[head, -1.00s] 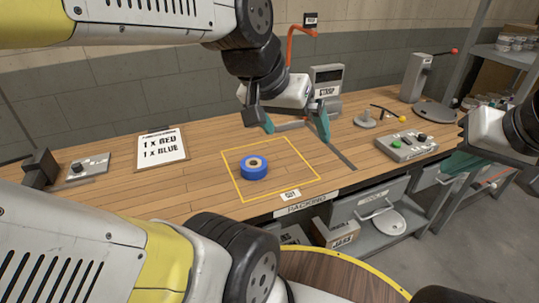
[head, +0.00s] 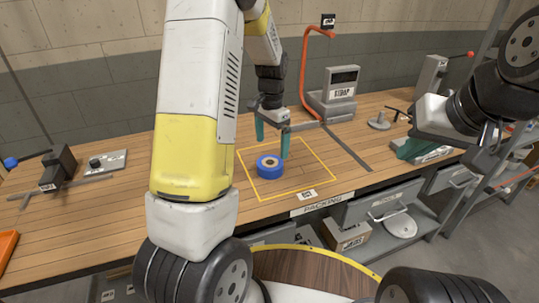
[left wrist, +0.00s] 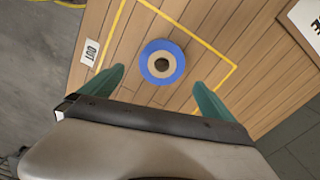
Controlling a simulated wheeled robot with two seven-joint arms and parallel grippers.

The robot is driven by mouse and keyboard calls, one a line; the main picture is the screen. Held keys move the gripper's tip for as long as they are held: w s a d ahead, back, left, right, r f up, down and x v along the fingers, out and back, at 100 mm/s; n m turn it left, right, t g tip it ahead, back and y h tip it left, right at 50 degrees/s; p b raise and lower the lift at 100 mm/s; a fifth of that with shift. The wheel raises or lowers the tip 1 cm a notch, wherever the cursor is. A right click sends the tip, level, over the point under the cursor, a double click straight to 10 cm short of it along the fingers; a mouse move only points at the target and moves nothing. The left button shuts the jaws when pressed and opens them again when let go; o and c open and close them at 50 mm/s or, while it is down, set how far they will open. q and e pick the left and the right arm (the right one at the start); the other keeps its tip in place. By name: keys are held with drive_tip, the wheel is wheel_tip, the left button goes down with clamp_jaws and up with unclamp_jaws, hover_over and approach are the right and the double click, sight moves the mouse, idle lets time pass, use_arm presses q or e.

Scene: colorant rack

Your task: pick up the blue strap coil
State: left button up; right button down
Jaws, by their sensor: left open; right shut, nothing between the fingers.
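The blue strap coil (head: 269,165) lies flat on the wooden bench inside a yellow outlined square, its pale core facing up. It also shows in the left wrist view (left wrist: 162,62), ahead of the fingers and roughly between their lines. My left gripper (head: 271,144) is open, with green fingers pointing down, above and just behind the coil in the head view. Nothing is between its fingers. My right gripper (head: 420,148) is at the right over the bench, shut and empty, partly hidden by its own arm.
An OUT label (head: 308,195) marks the front edge. Bench around the coil is clear.

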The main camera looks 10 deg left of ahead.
sight(270, 163)
use_arm(q)
drive_tip(key=f, duration=0.8)
drive_tip(key=shift+s+a+f, duration=0.15)
drive_tip(key=shift+a+f, duration=0.05)
drive_tip(key=shift+a, duration=0.1)
drive_tip(key=c, duration=1.5)
drive_tip(key=shift+o, duration=0.2)
drive_tip(key=shift+r, duration=0.1)
